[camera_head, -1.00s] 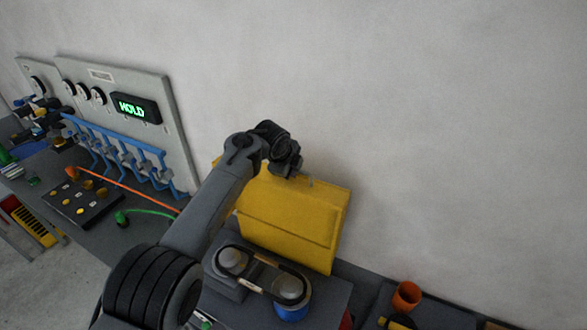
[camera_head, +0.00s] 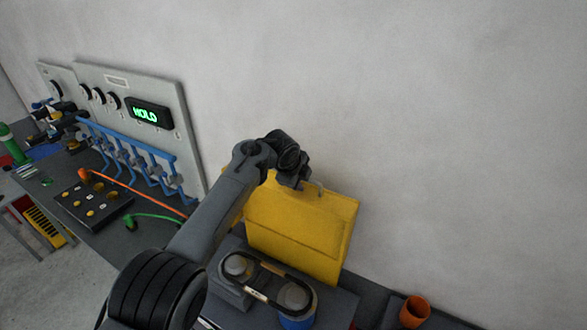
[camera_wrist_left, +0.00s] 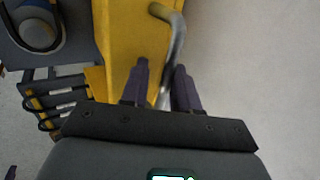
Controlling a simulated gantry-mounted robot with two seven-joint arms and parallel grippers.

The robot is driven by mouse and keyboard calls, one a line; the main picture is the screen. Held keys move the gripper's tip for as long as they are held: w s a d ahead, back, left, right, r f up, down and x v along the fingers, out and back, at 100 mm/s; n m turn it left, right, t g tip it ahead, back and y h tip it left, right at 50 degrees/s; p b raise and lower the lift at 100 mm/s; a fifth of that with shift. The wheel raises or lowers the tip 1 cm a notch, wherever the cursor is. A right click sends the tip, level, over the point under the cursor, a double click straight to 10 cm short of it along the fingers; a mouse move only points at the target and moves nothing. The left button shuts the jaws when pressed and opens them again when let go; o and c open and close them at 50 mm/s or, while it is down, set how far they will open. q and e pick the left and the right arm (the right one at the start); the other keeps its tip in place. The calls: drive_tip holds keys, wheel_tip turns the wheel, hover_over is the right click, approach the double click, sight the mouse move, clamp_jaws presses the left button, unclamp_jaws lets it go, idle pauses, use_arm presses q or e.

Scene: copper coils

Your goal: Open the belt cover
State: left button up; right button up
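The yellow belt cover (camera_head: 300,225) stands upright behind the belt (camera_head: 265,278) and its two pulleys, which are exposed in the head view. A bent metal handle (camera_head: 316,187) shows at its top edge. My left gripper (camera_head: 300,184) is at this top edge, close to the handle; its fingers are hard to make out there. In the left wrist view its two fingers (camera_wrist_left: 162,72) are apart, with the metal handle (camera_wrist_left: 176,42) running between them and the yellow cover (camera_wrist_left: 120,35) to the left. I cannot tell whether they touch the handle. My right gripper is not in view.
A panel with a green HOLD display (camera_head: 146,114) and blue pipes (camera_head: 130,150) stands at the left. A black button box (camera_head: 93,203) lies before it. An orange cup (camera_head: 414,311) is at the lower right. The wall (camera_head: 450,130) is behind; the space above the cover is clear.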

use_arm(q)
drive_tip(key=shift+v, duration=0.8)
drive_tip(key=shift+s+a+r, duration=0.1)
drive_tip(key=shift+a+r, duration=0.1)
drive_tip(key=shift+r, duration=0.1)
drive_tip(key=b+v, duration=0.3)
drive_tip(key=v, duration=0.5)
drive_tip(key=shift+d, duration=0.2)
drive_tip(key=shift+r, duration=0.1)
